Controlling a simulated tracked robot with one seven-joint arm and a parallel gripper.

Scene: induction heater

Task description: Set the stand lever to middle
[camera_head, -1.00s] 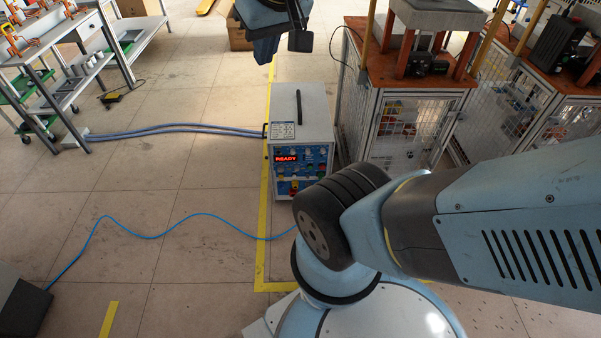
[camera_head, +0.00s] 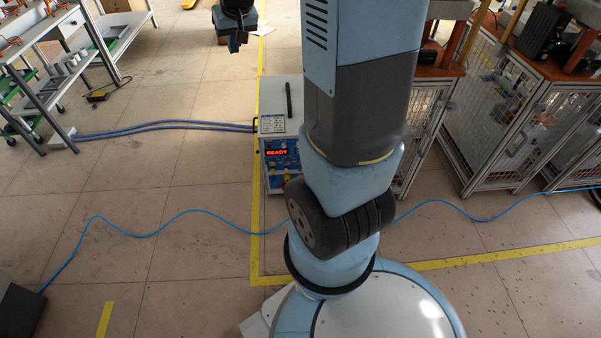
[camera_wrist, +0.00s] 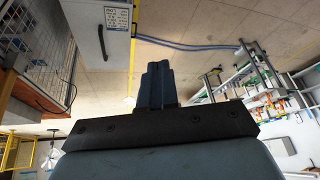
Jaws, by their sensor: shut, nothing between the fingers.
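The induction heater (camera_head: 270,122) is a grey box on the floor with a red READY display (camera_head: 277,152) and several coloured buttons on its front. My arm hides its right part. A black upright bar (camera_head: 289,100) shows at its top; I cannot tell whether this is the stand lever or which position it is in. The heater's pale side with a label (camera_wrist: 117,19) and the black bar (camera_wrist: 103,43) show at the upper left of the wrist view. My gripper (camera_head: 234,44) is beyond the heater, apart from it. Its blue-grey fingers are together and empty in the wrist view (camera_wrist: 156,70).
Caged workstations (camera_head: 515,130) with wooden tops stand at the right. A metal shelf table (camera_head: 80,60) stands at the upper left. Grey hoses (camera_head: 165,127) and a blue cable (camera_head: 140,234) lie on the floor. Yellow tape (camera_head: 254,255) marks the floor around the heater.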

